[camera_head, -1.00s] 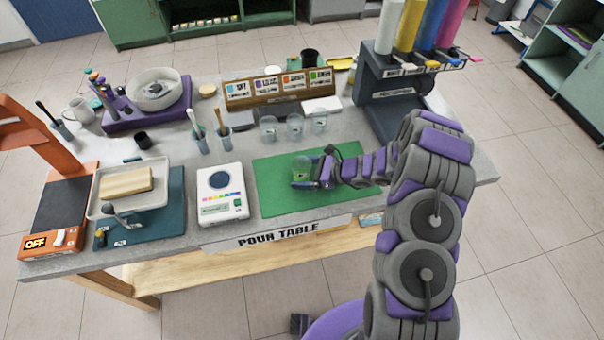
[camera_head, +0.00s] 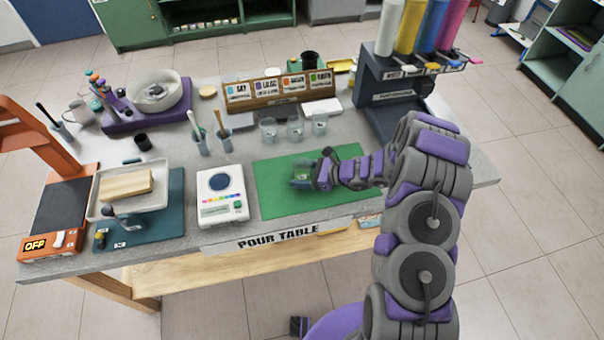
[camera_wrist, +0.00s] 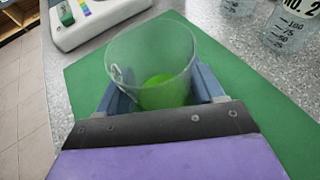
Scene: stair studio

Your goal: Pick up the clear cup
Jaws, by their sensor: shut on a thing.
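The clear cup (camera_wrist: 150,62) stands upright between the two blue fingers of my gripper (camera_wrist: 163,92) in the wrist view. The green mat (camera_wrist: 275,125) shows through its bottom. My gripper is shut on the cup, with a finger at each side. I cannot tell whether the cup's base touches the mat.
Several clear cups (camera_head: 295,130) stand behind the mat. A white scale (camera_head: 221,208) is left of the mat, and a dark dispenser stand (camera_head: 390,105) is at the back right. A tray (camera_head: 150,203) with a tan block and an orange device (camera_head: 58,210) are further left.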

